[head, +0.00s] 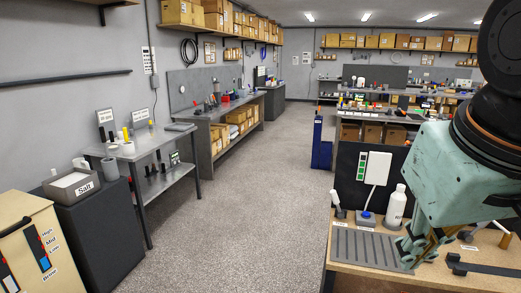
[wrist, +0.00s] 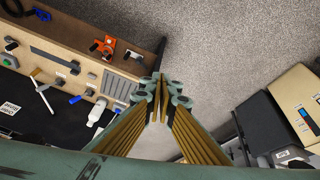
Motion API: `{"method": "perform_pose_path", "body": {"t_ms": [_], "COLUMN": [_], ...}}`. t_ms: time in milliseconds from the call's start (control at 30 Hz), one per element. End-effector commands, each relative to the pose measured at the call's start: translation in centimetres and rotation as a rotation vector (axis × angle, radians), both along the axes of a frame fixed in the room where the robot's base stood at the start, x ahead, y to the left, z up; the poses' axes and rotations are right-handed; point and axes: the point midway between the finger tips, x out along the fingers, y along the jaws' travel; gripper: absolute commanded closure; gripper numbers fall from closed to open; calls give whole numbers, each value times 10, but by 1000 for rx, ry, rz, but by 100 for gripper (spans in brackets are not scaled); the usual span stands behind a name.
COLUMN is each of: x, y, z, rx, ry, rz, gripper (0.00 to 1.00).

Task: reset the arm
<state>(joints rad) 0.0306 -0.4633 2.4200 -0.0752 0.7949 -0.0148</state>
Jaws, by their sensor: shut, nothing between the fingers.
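My arm hangs in from the upper right of the head view, with its pale green wrist pointing down. My gripper (head: 420,248) shows there in front of the right end of a grey ribbed mat (head: 365,245) on the wooden bench top (head: 345,270). In the wrist view my gripper (wrist: 161,88) is shut, its fingertips together with nothing between them. Grey floor shows beyond the tips. The height of the fingers above the bench is hard to tell.
A white bottle (head: 396,206) and a blue-capped container (head: 366,218) stand behind the mat. A black bracket (head: 480,268) lies at the right. The aisle floor (head: 235,210) is clear. A metal table (head: 135,149) and a "Salt" bin (head: 73,186) stand left.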

Motion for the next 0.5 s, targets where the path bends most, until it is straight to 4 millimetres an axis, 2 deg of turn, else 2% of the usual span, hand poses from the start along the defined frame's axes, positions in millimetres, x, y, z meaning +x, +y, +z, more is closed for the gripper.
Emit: {"method": "perform_pose_path", "body": {"t_ms": [100,300,500], "x": [-27,-64,-84], "y": [9,20,27], "z": [-7,-17,-23], "rx": [20,52,70], "ry": [11,31,43], "rz": [-3,-10,-12], "gripper": [100,100,100]}}
